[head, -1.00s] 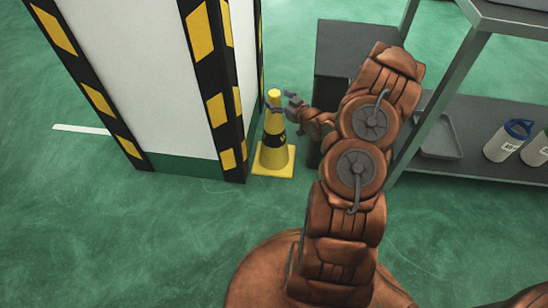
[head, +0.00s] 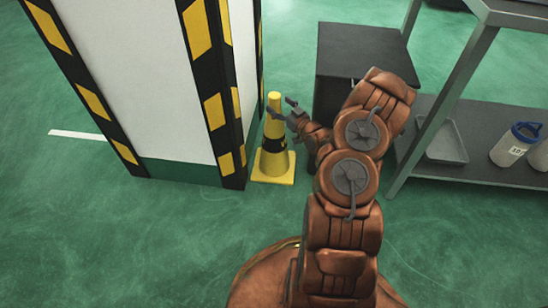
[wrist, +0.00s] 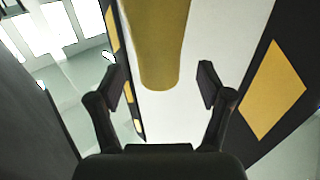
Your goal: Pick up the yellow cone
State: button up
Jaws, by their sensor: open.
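The yellow cone (head: 273,150) stands upright on its square base, close beside the striped pillar, with a dark band around its middle. My gripper (head: 283,107) is open at the cone's upper part, reaching in from the right. In the wrist view the cone (wrist: 158,40) hangs down from the top edge with its rounded tip lowest. There my gripper's fingers (wrist: 164,88) stand apart, one on each side of the tip, with gaps between.
A white pillar (head: 130,80) with black and yellow edges stands just left of the cone. A dark cabinet (head: 335,75) is behind my arm. A grey shelf (head: 475,168) at the right holds a tray (head: 447,145) and bottles (head: 512,145). The green floor in front is clear.

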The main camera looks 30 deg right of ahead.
jog(key=shift+w+b, duration=0.6)
jog(key=shift+w, duration=1.25)
grip_shut()
